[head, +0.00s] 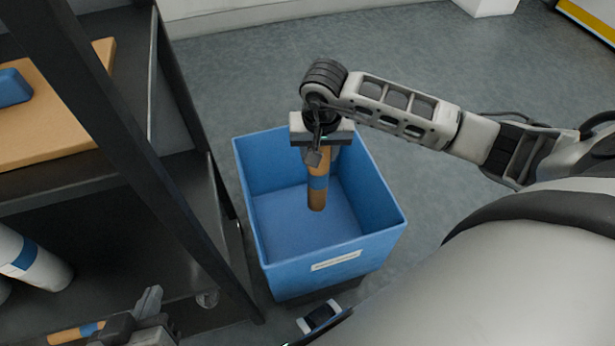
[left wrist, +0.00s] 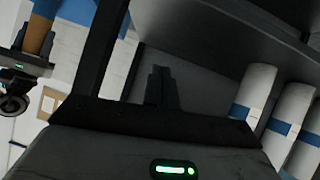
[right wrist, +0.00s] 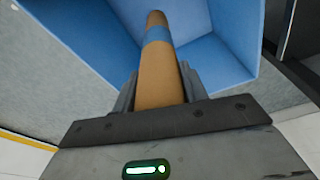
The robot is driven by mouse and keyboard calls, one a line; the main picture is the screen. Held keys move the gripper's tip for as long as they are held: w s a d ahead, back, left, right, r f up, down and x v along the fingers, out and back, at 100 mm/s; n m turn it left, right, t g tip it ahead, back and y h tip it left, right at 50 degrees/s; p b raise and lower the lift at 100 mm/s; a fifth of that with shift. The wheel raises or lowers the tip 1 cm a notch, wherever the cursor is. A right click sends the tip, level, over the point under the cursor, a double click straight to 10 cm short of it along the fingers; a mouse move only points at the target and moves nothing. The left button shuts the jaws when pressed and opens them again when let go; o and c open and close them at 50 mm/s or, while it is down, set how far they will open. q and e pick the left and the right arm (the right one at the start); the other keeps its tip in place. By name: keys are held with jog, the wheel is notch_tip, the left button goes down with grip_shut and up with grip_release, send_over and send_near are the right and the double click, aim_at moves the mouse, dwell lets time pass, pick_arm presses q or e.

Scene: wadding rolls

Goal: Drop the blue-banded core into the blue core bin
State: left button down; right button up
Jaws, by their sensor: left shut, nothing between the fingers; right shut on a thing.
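The brown blue-banded core (head: 317,196) hangs roughly upright from my right gripper (head: 318,158), over the inside of the blue core bin (head: 375,226). Whether its lower end touches the bin floor is hard to tell. In the right wrist view the core (right wrist: 160,76) sits between the closed fingers of my right gripper (right wrist: 158,90) and points into the bin (right wrist: 95,35). My left gripper (head: 150,300) is low at the left by the rack, shut and empty. The left wrist view shows its fingers (left wrist: 160,86) together, and the held core (left wrist: 38,36) at top left.
A dark rack (head: 165,130) stands left of the bin, with white blue-banded rolls (head: 35,262) on a lower shelf and a brown board (head: 60,120) above. Another brown, blue-banded piece (head: 75,333) lies beside my left gripper. Grey floor is clear behind the bin.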

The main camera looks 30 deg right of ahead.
pick_arm(q)
jog(key=shift+w+d+f+g, duration=0.1)
jog(key=shift+w+f+g, duration=0.05)
jog(key=shift+f, duration=0.4)
jog(key=shift+w+d+f+g, duration=0.1)
jog(key=shift+f+g, duration=0.05)
jog(key=shift+f, duration=0.35)
pick_arm(e)
jog(key=shift+f, duration=0.7)
jog(key=o, duration=1.4)
jog(key=shift+c, duration=0.2)
pick_arm(q)
jog(key=shift+r, duration=0.15)
pick_arm(e)
jog(key=r, duration=0.5)
jog(key=s+r+p, duration=0.1)
jog(key=r, duration=0.4)
jog(key=s+a+r+p, duration=0.1)
jog(key=r, duration=0.4)
jog(key=shift+a, duration=0.1)
pick_arm(q)
jog(key=shift+t, duration=0.5)
jog(key=r, duration=0.2)
jog(key=a+r, duration=0.1)
jog(key=r, duration=0.1)
jog(key=shift+s+a+r, duration=0.1)
jog(key=shift+s+r, duration=0.1)
jog(key=shift+r, duration=0.05)
pick_arm(e)
jog(key=shift+r, duration=0.4)
